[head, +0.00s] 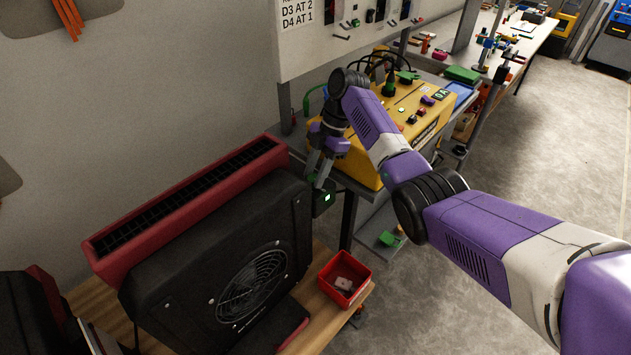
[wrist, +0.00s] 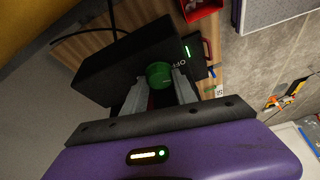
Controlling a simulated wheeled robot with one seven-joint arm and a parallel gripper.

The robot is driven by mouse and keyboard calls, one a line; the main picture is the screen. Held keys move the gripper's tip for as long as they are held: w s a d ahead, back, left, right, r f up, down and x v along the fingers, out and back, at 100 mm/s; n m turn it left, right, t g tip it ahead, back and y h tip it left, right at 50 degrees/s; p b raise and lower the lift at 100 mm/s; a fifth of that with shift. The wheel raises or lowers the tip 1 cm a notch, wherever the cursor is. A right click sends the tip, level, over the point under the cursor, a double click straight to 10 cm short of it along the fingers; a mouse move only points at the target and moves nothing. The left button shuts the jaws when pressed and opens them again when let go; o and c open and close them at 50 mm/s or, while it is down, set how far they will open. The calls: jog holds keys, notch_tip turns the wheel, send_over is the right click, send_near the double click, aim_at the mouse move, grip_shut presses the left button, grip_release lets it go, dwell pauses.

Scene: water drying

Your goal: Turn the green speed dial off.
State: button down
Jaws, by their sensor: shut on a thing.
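The green speed dial (wrist: 159,73) is a round knob on the face of a black box (wrist: 125,62). White "OFF" lettering stands beside the dial, and a small green light glows on the box. My gripper (wrist: 160,80) has one grey finger on each side of the dial and is shut on it. In the head view my gripper (head: 318,180) reaches down to the black box (head: 322,203), which shows a lit green display. The dial itself is hidden there, and I cannot tell its pointer setting.
A large black and red blower (head: 215,260) stands on the wooden bench, close to the box. A red bin (head: 345,279) with small items sits at the bench's front edge. A yellow case (head: 365,160) stands just behind my gripper. Open floor lies to the right.

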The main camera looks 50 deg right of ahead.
jog(key=shift+w+n+g+b, duration=0.1)
jog(key=shift+n+g+b, duration=0.3)
jog(key=shift+n+b, duration=0.7)
jog(key=c, duration=1.3)
grip_release()
jog(key=shift+o, duration=0.2)
jog(key=v, duration=0.8)
jog(key=shift+p, duration=0.45)
jog(key=shift+f, duration=0.1)
